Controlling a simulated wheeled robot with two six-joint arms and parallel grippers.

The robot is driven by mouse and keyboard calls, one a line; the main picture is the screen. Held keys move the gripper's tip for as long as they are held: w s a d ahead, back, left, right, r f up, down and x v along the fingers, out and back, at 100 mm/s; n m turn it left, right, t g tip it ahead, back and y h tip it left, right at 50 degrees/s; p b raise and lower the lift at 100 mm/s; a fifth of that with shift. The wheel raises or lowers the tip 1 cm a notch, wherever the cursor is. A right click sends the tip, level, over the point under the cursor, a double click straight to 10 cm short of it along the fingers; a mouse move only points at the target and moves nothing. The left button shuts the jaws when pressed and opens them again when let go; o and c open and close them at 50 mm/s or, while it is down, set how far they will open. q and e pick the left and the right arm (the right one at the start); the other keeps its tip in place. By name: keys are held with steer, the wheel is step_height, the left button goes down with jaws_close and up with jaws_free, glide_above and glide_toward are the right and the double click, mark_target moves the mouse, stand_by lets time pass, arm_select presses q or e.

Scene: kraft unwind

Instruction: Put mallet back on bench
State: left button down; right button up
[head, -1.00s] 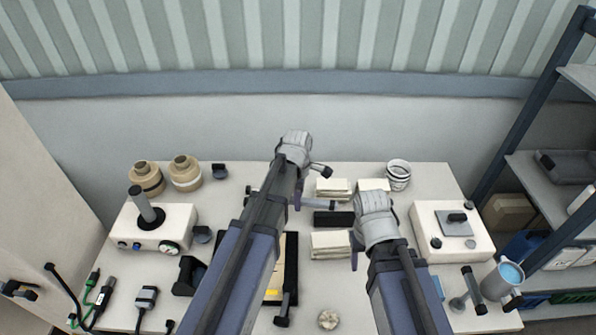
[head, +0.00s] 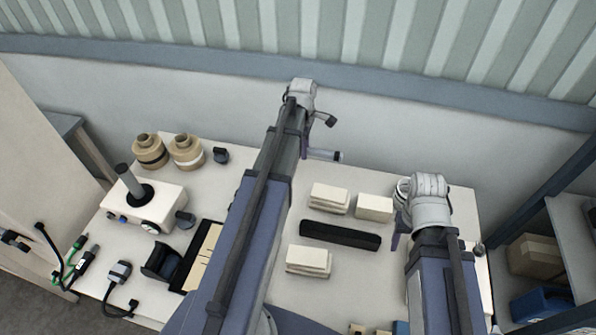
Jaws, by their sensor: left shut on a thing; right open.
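My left gripper (head: 305,148) is at the back of the bench, with its jaws mostly hidden by its own arm and wrist. It is shut on what looks like the mallet (head: 326,155), of which only a short grey rod with a dark band near its tip shows, pointing right. The rest of the mallet is hidden behind my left arm. Whether it touches the bench cannot be told. My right gripper (head: 400,230) is open over the right part of the bench (head: 350,275), one purple finger showing.
Cream blocks (head: 329,197) and a black bar (head: 340,235) lie mid-bench. A white box with a post (head: 155,205), tape rolls (head: 150,152) and a black-edged tray (head: 190,285) are left. A shelf rack (head: 545,165) stands right.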

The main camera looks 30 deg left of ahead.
arm_select(q)
steer(key=shift+f+b, duration=4.7)
steer(key=shift+f, duration=0.2)
arm_select(e)
steer(key=shift+f, duration=4.9)
arm_select(q)
steer(key=shift+f, duration=0.2)
arm_select(e)
steer(key=shift+f, duration=0.2)
arm_select(q)
steer(key=c, duration=0.7)
jaws_free()
arm_select(e)
steer(key=shift+r, duration=0.1)
arm_select(q)
steer(key=shift+r, duration=0.25)
arm_select(e)
steer(key=shift+r, duration=0.15)
arm_select(q)
steer(key=r+p, duration=1.2)
steer(key=shift+s+a, duration=0.1)
steer(key=shift+a, duration=0.15)
arm_select(e)
step_height(320, 180, up, 12)
arm_select(q)
steer(key=shift+d, duration=0.1)
